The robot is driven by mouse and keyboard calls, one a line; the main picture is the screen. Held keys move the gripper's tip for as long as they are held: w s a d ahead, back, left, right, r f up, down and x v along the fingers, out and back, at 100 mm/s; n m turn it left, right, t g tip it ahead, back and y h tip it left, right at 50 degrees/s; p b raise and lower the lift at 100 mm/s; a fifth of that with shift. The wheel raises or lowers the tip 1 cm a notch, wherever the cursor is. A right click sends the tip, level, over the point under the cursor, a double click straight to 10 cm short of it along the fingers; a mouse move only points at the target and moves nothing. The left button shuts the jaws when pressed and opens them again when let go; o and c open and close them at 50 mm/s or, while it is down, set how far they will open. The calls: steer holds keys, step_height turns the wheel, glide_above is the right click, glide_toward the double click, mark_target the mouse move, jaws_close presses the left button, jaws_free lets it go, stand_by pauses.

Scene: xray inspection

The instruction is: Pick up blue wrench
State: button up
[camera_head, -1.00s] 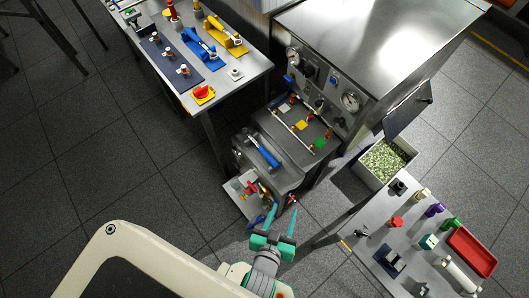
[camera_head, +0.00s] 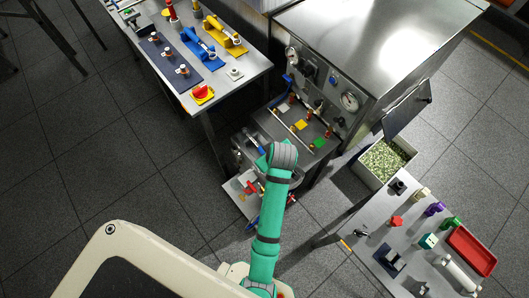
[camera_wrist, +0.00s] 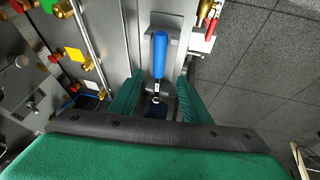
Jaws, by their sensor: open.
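The blue wrench (camera_wrist: 160,54) shows in the wrist view, with its blue handle toward the top and its metal head lower down. It lies on a grey metal ledge (camera_wrist: 144,24) of the machine. My gripper (camera_wrist: 159,86) is open, and its two green fingers appear on either side of the wrench's lower part. I cannot tell whether the fingers are around the wrench or still above it.
The steel machine (camera_head: 375,50) with gauges rises behind the ledge. Brass fittings and pipes (camera_wrist: 91,52) lie left of the wrench in the wrist view. Red-handled valves (camera_wrist: 212,19) stand at its right. A side table (camera_head: 352,262) and a bin of green bits (camera_head: 384,160) stand at right.

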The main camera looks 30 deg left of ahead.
mark_target(259, 147)
steer(key=shift+n+g, duration=0.3)
steer(key=shift+w+a+r+x, duration=0.1)
steer(key=shift+w+x, duration=0.05)
steer(key=shift+x, duration=1.55)
steer(key=shift+w+a+r+x, duration=0.1)
steer(key=shift+w+x, duration=0.05)
steer(key=shift+x, duration=1.6)
steer(key=shift+w+a+r+x, duration=0.1)
steer(key=shift+w+x, duration=0.05)
steer(key=shift+x, duration=1.55)
jaws_close()
